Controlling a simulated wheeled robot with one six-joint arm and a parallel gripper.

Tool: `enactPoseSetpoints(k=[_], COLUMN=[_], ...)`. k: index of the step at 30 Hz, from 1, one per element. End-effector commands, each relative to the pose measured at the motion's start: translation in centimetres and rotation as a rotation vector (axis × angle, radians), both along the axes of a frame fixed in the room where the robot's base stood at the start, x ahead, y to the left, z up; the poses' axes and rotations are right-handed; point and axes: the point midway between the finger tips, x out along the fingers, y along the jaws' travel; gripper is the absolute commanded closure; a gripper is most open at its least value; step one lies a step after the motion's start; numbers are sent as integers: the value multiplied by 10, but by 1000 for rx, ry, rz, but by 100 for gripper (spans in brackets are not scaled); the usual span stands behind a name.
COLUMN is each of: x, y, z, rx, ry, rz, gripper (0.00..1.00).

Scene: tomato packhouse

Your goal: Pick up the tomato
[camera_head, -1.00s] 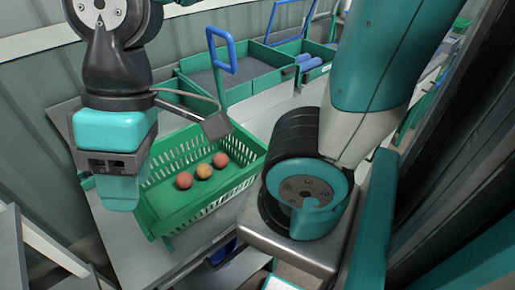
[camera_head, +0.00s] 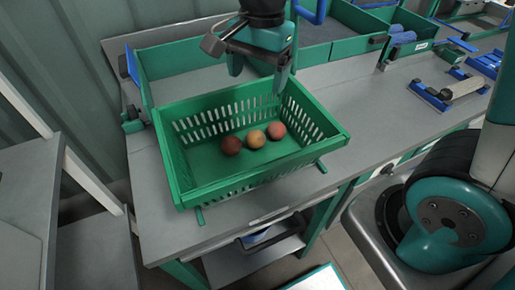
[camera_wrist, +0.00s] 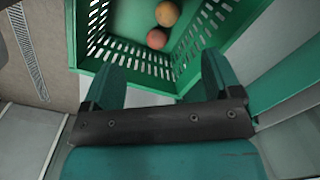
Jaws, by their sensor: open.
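Three tomatoes lie in a row on the floor of a green slatted crate (camera_head: 183,188). In the head view they are a red left tomato (camera_head: 231,145), an orange middle tomato (camera_head: 256,139) and a red right tomato (camera_head: 276,130). My gripper (camera_head: 257,80) is open and empty, pointing down over the back of the crate, above and behind the tomatoes. In the wrist view, two tomatoes show beyond the open fingers: an orange one (camera_wrist: 167,13) and a red one (camera_wrist: 157,39). The third is out of that view.
The crate stands on a grey table (camera_head: 360,110). Behind it are green bins (camera_head: 300,40) and a blue-framed roller (camera_head: 450,92) at the right. The crate's walls rise around the tomatoes. A grey side table (camera_head: 30,200) stands at the left.

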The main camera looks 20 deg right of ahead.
Motion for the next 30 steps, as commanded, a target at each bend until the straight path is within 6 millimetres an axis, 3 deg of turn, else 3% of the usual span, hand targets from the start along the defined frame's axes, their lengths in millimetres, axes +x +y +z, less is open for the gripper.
enactPoseSetpoints(k=[1, 7, 11, 21, 30], x=[11, 30, 31, 30, 30], y=[-3, -10, -11, -10, -10], z=[-18, -37, -57, -131, -158], rx=[-21, -64, -69, -68, -66], ry=[11, 23, 26, 26, 24], rz=[-109, -358, -377, -373, -372], gripper=[16, 16, 16, 16, 16])
